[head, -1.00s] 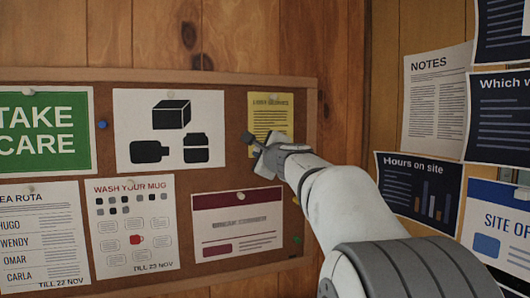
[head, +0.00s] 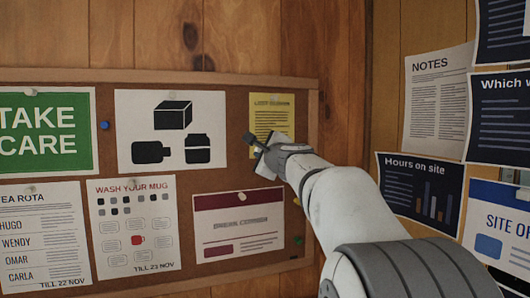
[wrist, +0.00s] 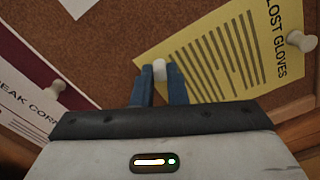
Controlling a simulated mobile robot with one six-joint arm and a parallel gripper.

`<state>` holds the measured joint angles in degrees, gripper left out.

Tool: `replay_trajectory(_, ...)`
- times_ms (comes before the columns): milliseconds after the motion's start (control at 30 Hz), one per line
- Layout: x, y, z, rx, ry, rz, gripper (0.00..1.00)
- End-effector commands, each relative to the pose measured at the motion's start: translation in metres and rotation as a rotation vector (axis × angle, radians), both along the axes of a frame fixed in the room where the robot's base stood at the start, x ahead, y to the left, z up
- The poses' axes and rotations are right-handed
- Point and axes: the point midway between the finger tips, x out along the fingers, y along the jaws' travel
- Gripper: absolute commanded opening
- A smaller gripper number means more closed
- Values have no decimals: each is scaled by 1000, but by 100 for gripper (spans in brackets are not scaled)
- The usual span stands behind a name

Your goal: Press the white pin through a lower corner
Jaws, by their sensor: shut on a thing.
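The yellow "Lost gloves" sheet (head: 271,110) hangs on the right part of the cork board, with a white pin (wrist: 302,40) at its top edge. In the wrist view the sheet (wrist: 225,55) appears turned. My gripper (head: 249,138) is at the sheet's lower left in the head view. Its blue fingers (wrist: 160,84) are shut on a white pin (wrist: 160,69). The held pin appears over the sheet close to its lower left corner. I cannot tell whether the pin touches the sheet or the board.
The cork board (head: 240,180) has bare cork around the sheet. A "Break corner" sheet (head: 238,228) hangs below, with a white pin (wrist: 57,85). A black-and-white picture sheet (head: 170,130) hangs to the left. A side wall with papers stands at the right.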

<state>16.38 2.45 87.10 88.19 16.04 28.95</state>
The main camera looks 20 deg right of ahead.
Motion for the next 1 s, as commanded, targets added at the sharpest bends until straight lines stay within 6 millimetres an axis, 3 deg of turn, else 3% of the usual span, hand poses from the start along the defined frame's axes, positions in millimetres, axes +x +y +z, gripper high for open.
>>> replay_trajectory(800, -1, 0, 0, 0, 0, 0, 0)
replay_trajectory(833, -1, 0, 0, 0, 0, 0, 14)
replay_trajectory(1000, -1, 0, 0, 0, 0, -1, 28)
